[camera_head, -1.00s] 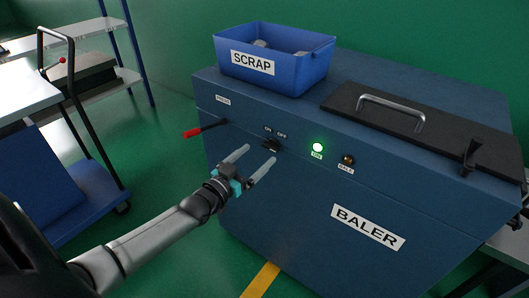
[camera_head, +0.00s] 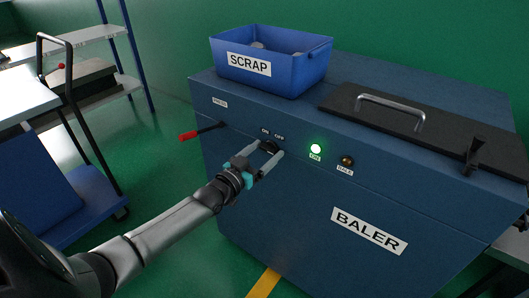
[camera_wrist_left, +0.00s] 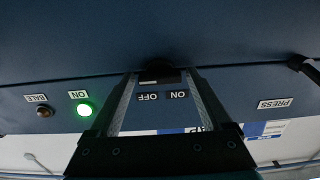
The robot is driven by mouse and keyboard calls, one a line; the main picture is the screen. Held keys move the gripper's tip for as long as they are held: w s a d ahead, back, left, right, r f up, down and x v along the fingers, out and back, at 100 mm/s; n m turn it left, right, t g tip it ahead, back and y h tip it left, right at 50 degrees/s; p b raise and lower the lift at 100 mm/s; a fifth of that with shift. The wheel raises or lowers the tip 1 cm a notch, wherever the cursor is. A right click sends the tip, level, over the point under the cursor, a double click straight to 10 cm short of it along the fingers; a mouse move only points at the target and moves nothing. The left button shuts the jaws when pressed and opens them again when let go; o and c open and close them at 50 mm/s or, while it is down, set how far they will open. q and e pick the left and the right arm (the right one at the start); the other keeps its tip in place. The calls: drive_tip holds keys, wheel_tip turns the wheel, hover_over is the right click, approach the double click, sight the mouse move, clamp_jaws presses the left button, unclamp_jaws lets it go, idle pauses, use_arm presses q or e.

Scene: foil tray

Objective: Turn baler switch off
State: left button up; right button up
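The blue baler (camera_head: 290,225) stands ahead of me. Its dark switch knob (camera_head: 269,146) is on the front panel below the ON and OFF labels (camera_head: 272,133); which way it points is hard to tell. The green ON lamp (camera_head: 316,149) beside it is lit. My left gripper (camera_head: 269,149) is open, its two fingers at the panel, one on each side of the knob. In the left wrist view the knob (camera_wrist_left: 159,73) lies between the fingertips (camera_wrist_left: 160,76); contact cannot be made out. My right gripper is not in view.
A red-tipped PRESS lever (camera_head: 190,136) sticks out left of the switch. A dim BALE lamp (camera_head: 346,161) is to the right. A blue SCRAP bin (camera_head: 275,85) and a black lid with a handle (camera_head: 420,115) are on top. A cart (camera_head: 60,190) stands at left.

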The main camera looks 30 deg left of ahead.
use_arm(q)
drive_tip(key=c, duration=1.1)
